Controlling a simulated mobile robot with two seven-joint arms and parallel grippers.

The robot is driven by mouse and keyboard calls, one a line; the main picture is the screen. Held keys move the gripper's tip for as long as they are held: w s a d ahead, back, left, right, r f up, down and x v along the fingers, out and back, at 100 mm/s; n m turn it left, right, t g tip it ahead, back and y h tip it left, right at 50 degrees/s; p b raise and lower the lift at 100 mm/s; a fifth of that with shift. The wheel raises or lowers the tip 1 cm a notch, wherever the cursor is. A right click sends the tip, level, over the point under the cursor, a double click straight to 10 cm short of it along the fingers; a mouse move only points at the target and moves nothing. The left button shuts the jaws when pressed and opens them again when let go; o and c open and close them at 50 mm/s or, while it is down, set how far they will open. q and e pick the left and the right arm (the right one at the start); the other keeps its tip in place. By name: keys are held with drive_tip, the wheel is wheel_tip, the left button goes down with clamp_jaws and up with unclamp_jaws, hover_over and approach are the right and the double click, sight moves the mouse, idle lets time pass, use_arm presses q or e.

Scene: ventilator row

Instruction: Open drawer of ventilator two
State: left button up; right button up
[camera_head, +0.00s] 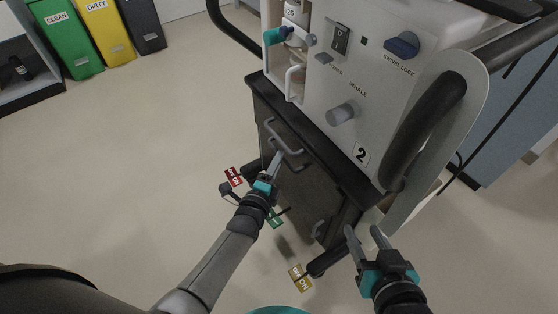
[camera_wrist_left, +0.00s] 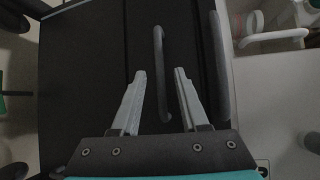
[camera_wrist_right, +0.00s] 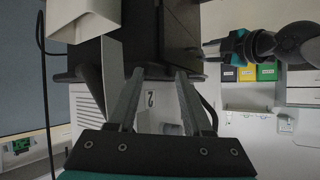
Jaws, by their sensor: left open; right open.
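Ventilator two (camera_head: 361,152), a white unit marked "2", stands on a dark cart. The cart's dark drawer front (camera_head: 268,128) carries a curved grey drawer handle (camera_head: 284,137) near its top. My left gripper (camera_head: 276,163) is in front of the drawer, close to the handle. In the left wrist view the handle (camera_wrist_left: 158,75) stands between the two open fingers, near their tips, with no visible contact. My right gripper (camera_head: 362,236) is open and empty beside the cart's lower right corner. The number label also shows in the right wrist view (camera_wrist_right: 150,99).
A lower handle (camera_head: 318,228) sits on the cart front. Green, yellow and dark bins (camera_head: 107,35) stand at the back left. The floor on the left is clear.

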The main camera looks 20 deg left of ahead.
use_arm(q)
drive_tip(key=shift+w+d+f+b, duration=0.15)
drive_tip(key=shift+w+b, duration=0.35)
drive_tip(key=shift+w, duration=0.5)
use_arm(e)
drive_tip(key=shift+w+a+r+t+y, duration=0.1)
drive_tip(key=shift+a+r+t+y, duration=0.15)
drive_tip(key=shift+a+t, duration=0.25)
drive_tip(key=shift+a+r+t+y, duration=0.25)
drive_tip(key=shift+a+t, duration=0.2)
drive_tip(key=shift+t, duration=0.05)
use_arm(q)
clamp_jaws()
